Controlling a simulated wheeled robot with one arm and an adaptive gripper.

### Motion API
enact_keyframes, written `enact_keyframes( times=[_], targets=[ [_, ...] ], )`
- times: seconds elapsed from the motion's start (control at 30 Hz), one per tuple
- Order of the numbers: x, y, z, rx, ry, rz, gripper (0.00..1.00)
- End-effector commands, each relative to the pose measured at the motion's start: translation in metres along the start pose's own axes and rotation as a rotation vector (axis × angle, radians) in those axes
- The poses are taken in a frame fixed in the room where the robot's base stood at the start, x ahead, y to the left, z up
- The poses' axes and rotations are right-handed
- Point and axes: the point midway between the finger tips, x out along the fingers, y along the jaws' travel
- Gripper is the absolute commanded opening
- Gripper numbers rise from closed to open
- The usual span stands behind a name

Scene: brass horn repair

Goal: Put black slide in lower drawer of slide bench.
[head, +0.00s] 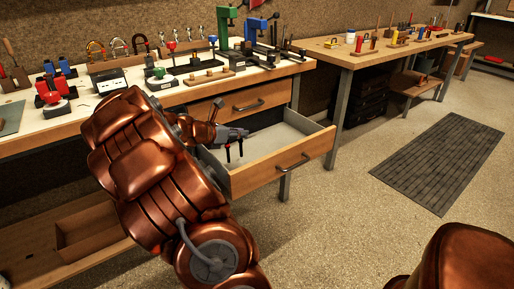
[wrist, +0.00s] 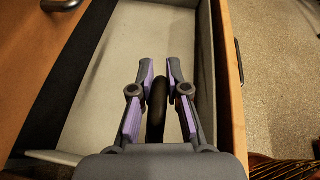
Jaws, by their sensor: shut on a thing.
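The lower drawer (head: 258,180) of the slide bench (head: 170,97) is pulled out, with a pale bare floor inside. My gripper (head: 238,134) is over the drawer's inner left part. It is shut on the black slide (wrist: 157,108), which shows as a dark upright shape between the purple-padded fingers in the wrist view. In the head view, two thin dark legs (head: 228,153) hang below my gripper. I cannot tell whether the slide touches the drawer floor. My gripper also shows in the wrist view (wrist: 160,70), between the drawer walls.
The upper drawer (head: 240,105) is shut above the open one. The bench top holds several tools, horn parts and a green press (head: 226,28). A second workbench (head: 375,45) stands to the right. A grey mat (head: 440,160) lies on open floor.

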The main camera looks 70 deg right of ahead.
Motion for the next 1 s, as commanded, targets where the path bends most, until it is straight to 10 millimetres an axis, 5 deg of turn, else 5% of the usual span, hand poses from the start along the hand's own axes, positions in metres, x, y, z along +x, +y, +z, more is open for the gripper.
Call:
enact_keyframes(
  times=[0.63, 1.0],
  targets=[
    [0.122, 0.006, 0.036, 0.004, 0.001, -0.006, 0.0],
    [0.149, 0.009, 0.048, 0.002, 0.0, -0.004, 0.0]
  ],
)
